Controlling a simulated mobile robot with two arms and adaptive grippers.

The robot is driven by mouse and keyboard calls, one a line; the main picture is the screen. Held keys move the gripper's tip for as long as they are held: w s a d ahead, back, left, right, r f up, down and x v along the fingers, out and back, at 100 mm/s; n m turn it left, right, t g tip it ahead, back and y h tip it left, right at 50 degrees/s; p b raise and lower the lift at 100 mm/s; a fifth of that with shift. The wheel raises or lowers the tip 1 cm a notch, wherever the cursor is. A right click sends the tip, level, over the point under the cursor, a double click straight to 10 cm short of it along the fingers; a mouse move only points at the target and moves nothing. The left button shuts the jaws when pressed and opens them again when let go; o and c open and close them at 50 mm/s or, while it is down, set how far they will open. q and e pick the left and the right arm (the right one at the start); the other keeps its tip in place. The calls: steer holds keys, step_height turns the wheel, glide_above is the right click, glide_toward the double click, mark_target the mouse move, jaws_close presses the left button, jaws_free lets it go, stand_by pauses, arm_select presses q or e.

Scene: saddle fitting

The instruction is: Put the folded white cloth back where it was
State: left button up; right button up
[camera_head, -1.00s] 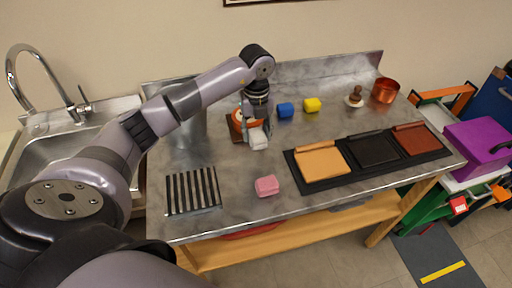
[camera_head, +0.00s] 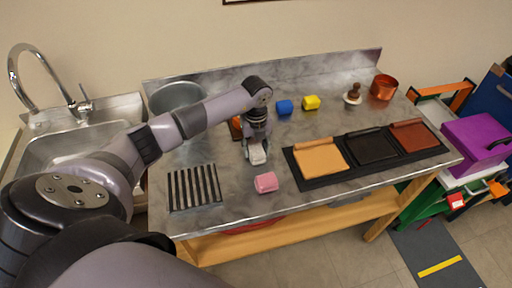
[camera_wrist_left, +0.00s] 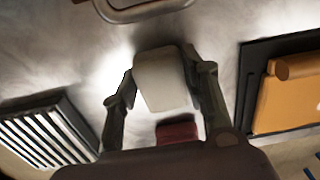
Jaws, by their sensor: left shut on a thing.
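The folded white cloth (camera_head: 257,156) is a small pale bundle low over the grey metal bench, left of the middle. My left gripper (camera_head: 255,147) points down and is shut on it. In the left wrist view the cloth (camera_wrist_left: 165,82) sits between the two dark fingers of my left gripper (camera_wrist_left: 162,72). I cannot tell whether the cloth touches the bench. A pink block (camera_head: 265,182) lies just in front of it. My right gripper is not in view.
A black tray (camera_head: 345,181) with tan, black and brown pads lies to the right. A striped rack (camera_head: 194,187) is at left, a metal pot (camera_head: 170,97) behind. An orange-brown thing (camera_head: 235,128) is partly hidden by my arm.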

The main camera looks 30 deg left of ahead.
mark_target(256, 148)
arm_select(q)
steer(key=o, duration=1.1)
steer(key=shift+r, duration=0.45)
step_height(256, 148, up, 11)
steer(key=b, duration=0.2)
steer(key=shift+r+b, duration=0.15)
steer(key=shift+b, duration=0.25)
